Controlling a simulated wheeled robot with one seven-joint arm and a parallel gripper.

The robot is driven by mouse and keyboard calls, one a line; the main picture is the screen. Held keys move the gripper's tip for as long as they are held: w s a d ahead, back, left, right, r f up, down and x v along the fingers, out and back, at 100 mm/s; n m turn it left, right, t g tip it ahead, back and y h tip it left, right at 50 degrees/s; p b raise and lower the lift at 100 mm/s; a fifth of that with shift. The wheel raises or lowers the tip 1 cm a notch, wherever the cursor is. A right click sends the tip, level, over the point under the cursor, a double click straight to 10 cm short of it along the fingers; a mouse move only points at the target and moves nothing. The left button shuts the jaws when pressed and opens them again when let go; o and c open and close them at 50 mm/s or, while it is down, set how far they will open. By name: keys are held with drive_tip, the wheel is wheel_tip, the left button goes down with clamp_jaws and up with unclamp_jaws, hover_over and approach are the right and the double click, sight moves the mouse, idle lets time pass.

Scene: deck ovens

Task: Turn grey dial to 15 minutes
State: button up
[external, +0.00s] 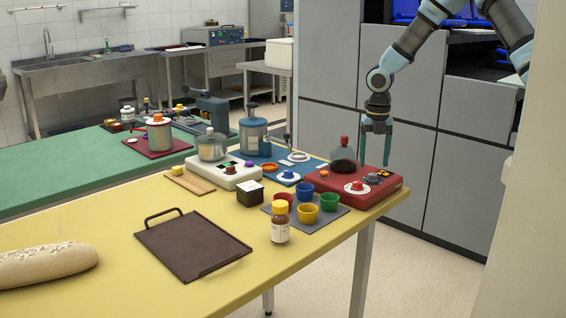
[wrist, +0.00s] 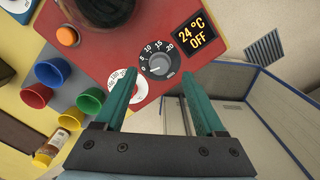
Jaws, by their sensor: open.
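The grey dial (wrist: 158,66) sits on top of a red device (wrist: 112,52), on a dark disc marked 0, 5, 10, 15, 20. Its pointer line appears to face the 0 mark, at lower left. In the external view the small grey dial (external: 374,178) is near the right of the red device (external: 392,188). My gripper (external: 376,158) is open and empty, pointing down above the device's right end. In the wrist view my gripper (wrist: 166,75) has its fingers apart, one to each side of the dial and nearer the camera; no contact shows.
A display (wrist: 194,37) beside the dial reads 24 °C OFF. A white dial disc (wrist: 124,90) is partly hidden behind the left finger. A round flask (external: 343,158) stands on the device. Coloured cups (external: 306,213) stand nearby. Floor lies beyond the table's right edge.

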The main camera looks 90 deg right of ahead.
sight(373, 174)
drive_tip(key=shift+f, duration=1.95)
drive_tip(key=shift+c, duration=0.4)
clamp_jaws()
